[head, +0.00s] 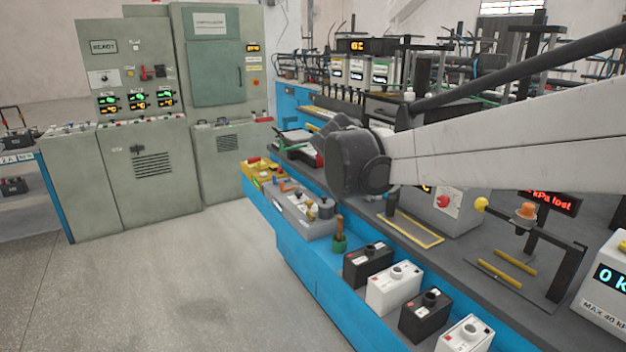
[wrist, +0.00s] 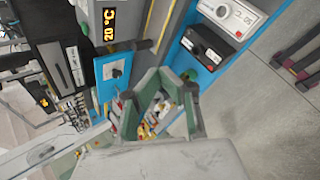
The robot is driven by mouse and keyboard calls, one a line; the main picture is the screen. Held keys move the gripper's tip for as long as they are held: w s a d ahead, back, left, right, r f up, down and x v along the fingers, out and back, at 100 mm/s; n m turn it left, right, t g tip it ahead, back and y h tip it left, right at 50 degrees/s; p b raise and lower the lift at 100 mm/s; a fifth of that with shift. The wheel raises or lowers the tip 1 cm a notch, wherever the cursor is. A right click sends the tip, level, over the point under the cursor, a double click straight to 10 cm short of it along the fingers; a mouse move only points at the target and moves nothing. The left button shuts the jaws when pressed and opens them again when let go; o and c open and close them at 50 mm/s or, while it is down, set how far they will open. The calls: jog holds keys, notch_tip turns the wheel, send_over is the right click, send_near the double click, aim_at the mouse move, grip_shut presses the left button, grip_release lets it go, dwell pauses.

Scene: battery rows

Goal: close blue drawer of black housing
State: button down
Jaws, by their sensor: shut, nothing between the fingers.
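In the wrist view, which is turned on its side, the black housing (wrist: 55,56) stands at the left, with a small white label on its side. A blue panel with a small dark knob, which looks like the blue drawer (wrist: 116,70), is beside the housing and stands out from it with grey sides. How far out it is cannot be told. In the head view my arm's wrist part hides the gripper and the drawer.
An orange 20 °C display (wrist: 109,24) is close to the housing. Black and white batteries (head: 395,288) stand along the blue bench's front shelf. A grey tray (head: 300,214) and a yellow bin (head: 258,173) lie further along. Grey-green cabinets (head: 150,165) stand at the left; the floor is clear.

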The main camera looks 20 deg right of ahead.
jog(key=w+d+f+n+h+b, duration=0.1)
jog(key=w+d+f+n+h, duration=0.25)
jog(key=w, duration=0.65)
jog(key=w+d+f+n+h+b, duration=0.1)
jog(key=w+f+n+h, duration=0.25)
jog(key=w+f, duration=0.4)
jog(key=w+d+f+n+h+b, duration=0.1)
jog(key=w+d+f+n+h, duration=0.2)
jog(key=w, duration=0.8)
jog(key=shift+n+g, duration=0.3)
jog(key=shift+n, duration=0.3)
jog(key=b+x, duration=0.1)
jog(key=x, duration=0.5)
jog(key=b+x, duration=0.1)
jog(key=x, duration=0.5)
jog(key=shift+w+d+r, duration=0.2)
jog(key=shift+w+r, duration=0.05)
jog(key=shift+w, duration=0.05)
jog(key=shift+d, duration=0.1)
